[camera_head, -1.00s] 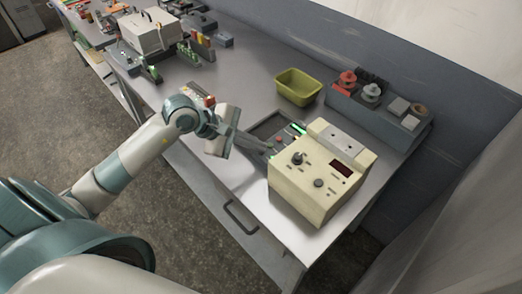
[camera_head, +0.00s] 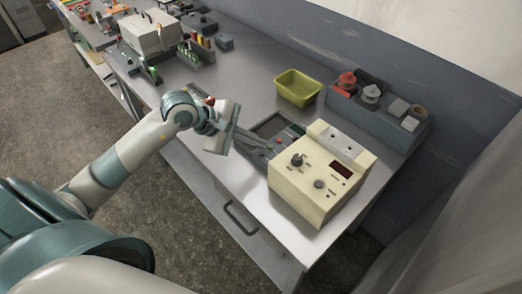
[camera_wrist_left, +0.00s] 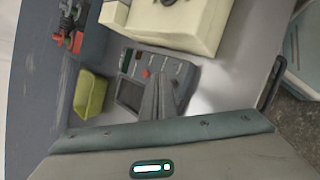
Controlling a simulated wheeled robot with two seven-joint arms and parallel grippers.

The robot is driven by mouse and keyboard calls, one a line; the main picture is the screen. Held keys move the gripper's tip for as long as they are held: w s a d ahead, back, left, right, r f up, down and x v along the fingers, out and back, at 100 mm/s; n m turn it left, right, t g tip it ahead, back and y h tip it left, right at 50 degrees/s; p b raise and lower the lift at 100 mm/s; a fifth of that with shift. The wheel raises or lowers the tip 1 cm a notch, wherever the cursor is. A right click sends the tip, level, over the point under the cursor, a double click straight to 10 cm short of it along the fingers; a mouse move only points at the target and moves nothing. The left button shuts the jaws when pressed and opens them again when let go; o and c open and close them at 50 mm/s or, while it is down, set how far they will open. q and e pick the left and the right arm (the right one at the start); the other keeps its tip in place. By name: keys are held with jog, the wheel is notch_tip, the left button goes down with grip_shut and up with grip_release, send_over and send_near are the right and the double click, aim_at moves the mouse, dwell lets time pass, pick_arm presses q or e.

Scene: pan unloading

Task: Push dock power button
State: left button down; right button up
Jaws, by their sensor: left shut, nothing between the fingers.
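The dock (camera_head: 270,128) is a dark grey device with a screen and a row of buttons. It lies on the bench between the green bin and the beige instrument. In the left wrist view its button panel (camera_wrist_left: 179,69) shows, with a red button (camera_wrist_left: 147,73) near the fingertips. My left gripper (camera_head: 266,150) is shut and empty, its fingers low over the dock's near side. In the left wrist view the fingers (camera_wrist_left: 160,82) hide part of the dock. I cannot tell whether they touch a button. My right gripper is not in view.
A beige instrument (camera_head: 312,182) with knobs stands close beside the fingers. A yellow-green bin (camera_head: 297,88) sits behind the dock. A grey rack (camera_head: 385,112) with spools lines the wall. A white case (camera_head: 150,33) and small parts stand at the far left. Bench between is clear.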

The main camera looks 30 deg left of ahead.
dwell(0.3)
pick_arm(q)
notch_tip(320, 180, up, 6)
jog(key=p, duration=0.2)
jog(key=shift+p, duration=0.35)
jog(key=shift+d, duration=0.1)
dwell(0.5)
